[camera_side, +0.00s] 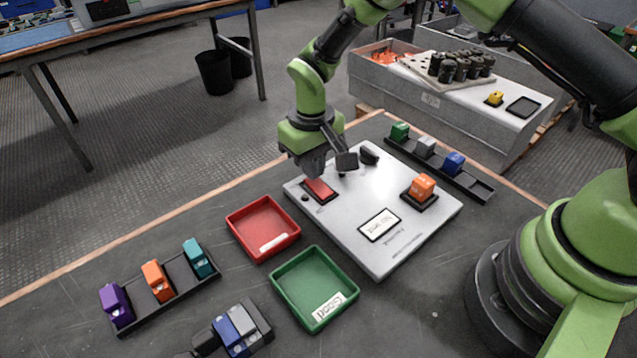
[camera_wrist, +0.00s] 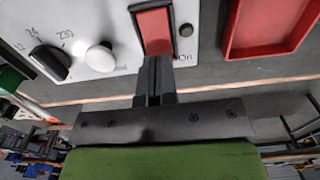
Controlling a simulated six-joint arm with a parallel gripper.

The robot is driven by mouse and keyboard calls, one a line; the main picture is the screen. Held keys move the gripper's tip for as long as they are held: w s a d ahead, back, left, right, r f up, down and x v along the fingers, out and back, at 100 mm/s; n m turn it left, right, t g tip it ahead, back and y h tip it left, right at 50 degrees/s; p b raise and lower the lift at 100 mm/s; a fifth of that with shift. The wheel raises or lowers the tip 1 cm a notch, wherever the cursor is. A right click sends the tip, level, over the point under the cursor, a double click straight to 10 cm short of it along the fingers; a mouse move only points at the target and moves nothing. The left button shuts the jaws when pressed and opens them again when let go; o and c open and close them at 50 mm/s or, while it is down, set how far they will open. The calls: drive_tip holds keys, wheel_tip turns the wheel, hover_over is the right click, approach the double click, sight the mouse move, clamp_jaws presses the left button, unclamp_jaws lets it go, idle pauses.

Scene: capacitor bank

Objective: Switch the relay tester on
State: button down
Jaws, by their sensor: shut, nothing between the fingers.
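The relay tester (camera_side: 360,235) is a pale flat panel on the dark table. Its red rocker switch (camera_side: 320,190) sits in a black frame near the left corner; it also shows in the wrist view (camera_wrist: 154,30), beside an "On" label. A small round lamp (camera_wrist: 185,28) beside the switch is dark. My gripper (camera_side: 315,174) is shut and empty, pointing down right at the switch. In the wrist view its fingertips (camera_wrist: 156,62) are at the switch's "On" end and hide part of it; I cannot tell whether they touch it.
A dial (camera_wrist: 50,62) and white knob (camera_wrist: 99,57) are beside the switch. An orange relay (camera_side: 421,187) sits in the tester's socket. A red tray (camera_side: 237,241) and green tray (camera_side: 301,325) lie in front. Racks with coloured relays stand left (camera_side: 160,291) and behind (camera_side: 478,188).

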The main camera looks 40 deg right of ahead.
drive_tip(key=shift+f, duration=0.75)
drive_tip(key=shift+r, duration=3.55)
